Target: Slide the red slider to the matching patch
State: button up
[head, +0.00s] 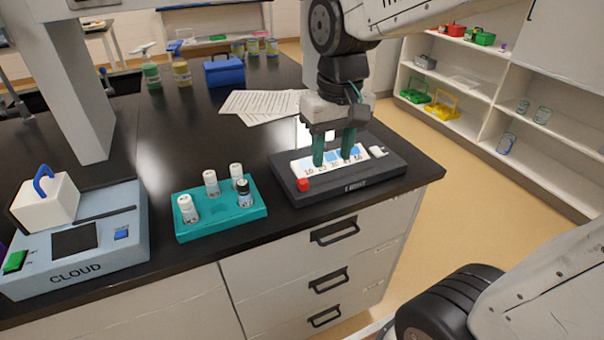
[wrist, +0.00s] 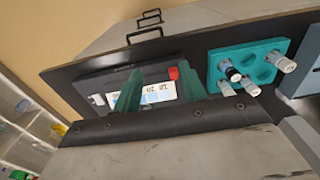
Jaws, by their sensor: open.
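The red slider (head: 303,184) is a small red block at the left end of a white scale strip (head: 334,161) on a black device (head: 388,170). The strip carries numbers and patches in shades of blue, partly hidden by my fingers. My gripper (head: 333,160) points down over the strip, to the right of the red slider, with its two green fingers apart and nothing between them. In the wrist view the red slider (wrist: 173,73) shows near one finger of my gripper (wrist: 155,85). I cannot tell whether the fingertips touch the strip.
A white block (head: 377,151) sits at the device's right end. A teal rack (head: 222,222) with several vials stands left of it, then a blue-grey device marked CLOUD (head: 75,275). Papers (head: 262,106) lie behind. The counter's front and right edges are close to the black device.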

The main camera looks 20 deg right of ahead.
send_over(304, 180)
jog(key=shift+g, duration=0.3)
jog(key=f, duration=0.4)
jog(key=shift+s, duration=0.2)
jog(key=shift+w+a+f, duration=0.1)
jog(key=shift+w+f, duration=0.1)
jog(key=shift+f, duration=0.1)
notch_tip(304, 180, down, 8)
jog(key=shift+r, duration=0.15)
grip_shut()
